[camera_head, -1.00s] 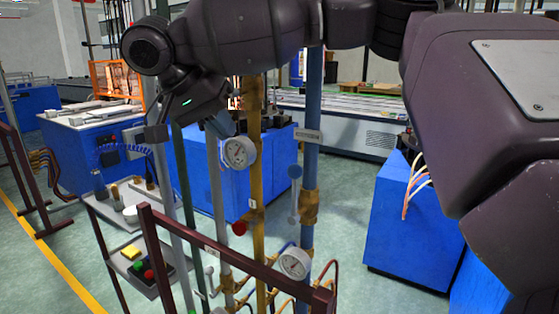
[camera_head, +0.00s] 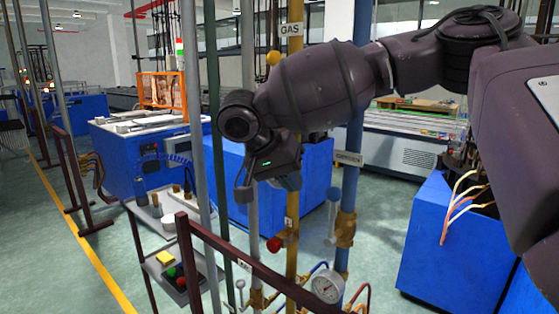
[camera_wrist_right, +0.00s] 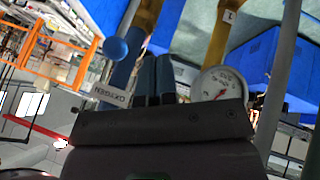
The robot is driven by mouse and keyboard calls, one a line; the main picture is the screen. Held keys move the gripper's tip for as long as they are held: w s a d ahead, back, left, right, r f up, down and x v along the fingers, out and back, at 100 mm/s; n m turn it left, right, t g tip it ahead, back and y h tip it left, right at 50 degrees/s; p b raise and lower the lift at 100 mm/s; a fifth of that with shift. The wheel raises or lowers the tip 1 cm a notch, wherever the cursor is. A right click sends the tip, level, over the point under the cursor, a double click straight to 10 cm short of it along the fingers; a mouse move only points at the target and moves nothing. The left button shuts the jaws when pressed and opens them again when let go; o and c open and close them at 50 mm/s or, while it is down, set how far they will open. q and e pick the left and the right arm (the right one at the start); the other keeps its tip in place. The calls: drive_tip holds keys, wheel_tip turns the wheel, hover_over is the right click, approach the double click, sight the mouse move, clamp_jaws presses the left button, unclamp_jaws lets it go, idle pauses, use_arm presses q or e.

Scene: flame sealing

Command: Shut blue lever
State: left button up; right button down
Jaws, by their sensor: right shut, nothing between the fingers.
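In the right wrist view the shut fingers (camera_wrist_right: 157,78) point toward the pipes. The blue knob (camera_wrist_right: 116,49) shows to their left, near the oxygen label (camera_wrist_right: 109,95). My left gripper is not in view.
The yellow gas pipe (camera_head: 292,205) carries a red knob (camera_head: 274,244). A gauge (camera_head: 327,286) sits low near the blue pipe; another gauge (camera_wrist_right: 216,84) is right of the fingers in the wrist view. A dark red rail (camera_head: 250,264) crosses in front.

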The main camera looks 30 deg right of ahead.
sight(332, 218)
drive_tip(key=shift+s+d+f+p, duration=0.3)
drive_tip(key=shift+s+d, duration=0.35)
drive_tip(key=shift+d, duration=0.25)
drive_tip(key=shift+s+d+f+p, duration=0.15)
drive_tip(key=shift+s+d+f, duration=0.1)
drive_tip(key=shift+s+d, duration=0.55)
drive_tip(key=shift+w+d, duration=0.1)
